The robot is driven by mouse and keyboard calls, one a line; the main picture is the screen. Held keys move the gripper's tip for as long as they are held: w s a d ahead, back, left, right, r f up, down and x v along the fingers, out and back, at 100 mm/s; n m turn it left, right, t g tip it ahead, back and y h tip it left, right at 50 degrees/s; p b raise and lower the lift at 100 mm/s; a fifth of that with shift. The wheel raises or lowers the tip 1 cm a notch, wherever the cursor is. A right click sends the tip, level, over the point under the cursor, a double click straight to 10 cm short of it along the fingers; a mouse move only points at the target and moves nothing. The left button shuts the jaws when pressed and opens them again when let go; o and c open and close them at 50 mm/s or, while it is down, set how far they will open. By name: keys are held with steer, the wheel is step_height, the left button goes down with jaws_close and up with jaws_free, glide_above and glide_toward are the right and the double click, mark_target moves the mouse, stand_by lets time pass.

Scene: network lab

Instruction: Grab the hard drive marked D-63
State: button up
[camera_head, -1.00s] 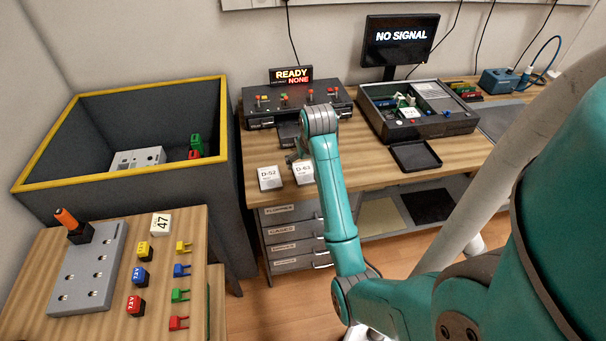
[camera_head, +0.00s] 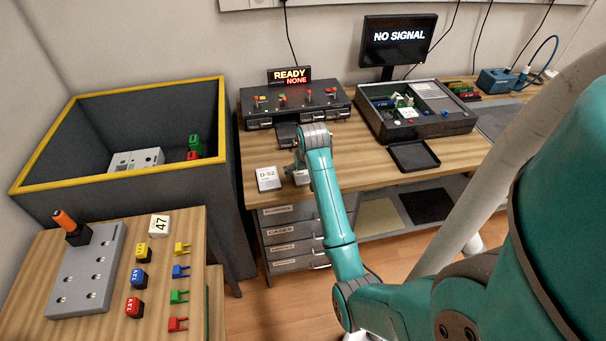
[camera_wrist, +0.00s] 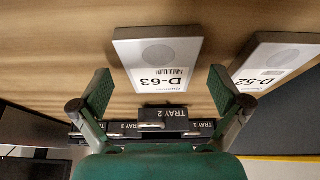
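The hard drive marked D-63 (camera_wrist: 158,60) lies flat on the wooden desk, its label upside down in the wrist view. In the head view my gripper mostly covers it, and only a pale edge (camera_head: 301,177) shows. A second drive marked D-52 (camera_wrist: 276,62) lies beside it; it also shows in the head view (camera_head: 268,179). My gripper (camera_wrist: 163,92) is open, with its two fingers apart on either side of the near end of D-63. Nothing is between the fingertips that I can see as gripped; contact with the drive cannot be told.
A black device with several trays (camera_head: 296,105) stands behind the drives. An open computer case (camera_head: 415,110) and a black tray (camera_head: 414,156) are to the right. A yellow-rimmed bin (camera_head: 122,92) stands left of the desk (camera_head: 375,172). The desk's front edge is close to the drives.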

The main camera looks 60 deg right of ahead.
steer(key=c, duration=1.2)
